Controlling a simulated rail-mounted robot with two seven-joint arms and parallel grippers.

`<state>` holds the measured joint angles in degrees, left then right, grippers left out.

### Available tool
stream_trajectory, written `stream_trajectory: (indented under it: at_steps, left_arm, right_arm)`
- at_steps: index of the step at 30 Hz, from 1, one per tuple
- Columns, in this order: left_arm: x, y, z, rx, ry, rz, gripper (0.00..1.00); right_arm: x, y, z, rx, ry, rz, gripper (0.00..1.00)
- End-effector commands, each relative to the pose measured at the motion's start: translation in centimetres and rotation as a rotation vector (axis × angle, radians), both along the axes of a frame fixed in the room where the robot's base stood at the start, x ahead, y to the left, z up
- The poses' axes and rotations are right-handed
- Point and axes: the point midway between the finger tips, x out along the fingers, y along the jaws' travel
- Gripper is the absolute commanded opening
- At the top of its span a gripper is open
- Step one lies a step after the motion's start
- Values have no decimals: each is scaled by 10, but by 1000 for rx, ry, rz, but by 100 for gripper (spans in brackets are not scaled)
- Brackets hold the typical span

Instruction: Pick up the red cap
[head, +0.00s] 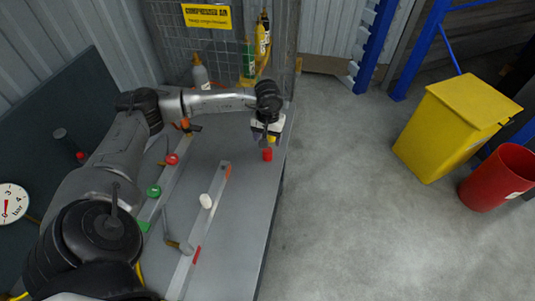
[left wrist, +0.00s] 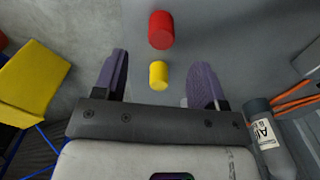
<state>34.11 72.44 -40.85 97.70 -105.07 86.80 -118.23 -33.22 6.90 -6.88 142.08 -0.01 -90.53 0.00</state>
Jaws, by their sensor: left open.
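The red cap (head: 267,155) is a small red cylinder near the bench's right edge; in the left wrist view it (left wrist: 161,30) lies beyond the fingertips, at the top. A yellow cap (left wrist: 158,75) sits nearer, in line with the gap between the fingers, and partly shows below the gripper in the head view (head: 271,138). My left gripper (left wrist: 162,62) is open, with its purple-grey fingers on either side of the yellow cap in the picture. I cannot tell whether they touch anything. My right gripper is not in view.
The grey bench (head: 235,230) carries a white knob (head: 206,201), a green knob (head: 153,191) and a red knob (head: 172,159). A mesh cage (head: 220,45) with gas bottles stands behind. A yellow bin (head: 450,125) and red bin (head: 497,178) stand right, across clear floor.

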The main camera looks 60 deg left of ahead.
Motion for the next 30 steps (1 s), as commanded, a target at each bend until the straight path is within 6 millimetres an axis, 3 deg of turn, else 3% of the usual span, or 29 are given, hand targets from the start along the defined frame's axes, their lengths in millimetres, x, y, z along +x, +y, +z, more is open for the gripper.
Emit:
stream_trajectory:
  at_steps: [6,17,30]
  left_arm:
    - [0,0,-32,-1,0,1,65]
    - [0,1,-47,0,-1,1,65]
    - [-2,3,-93,0,-1,2,65]
  right_arm:
    - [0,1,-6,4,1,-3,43]
    - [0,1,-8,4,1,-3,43]
    - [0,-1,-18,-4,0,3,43]
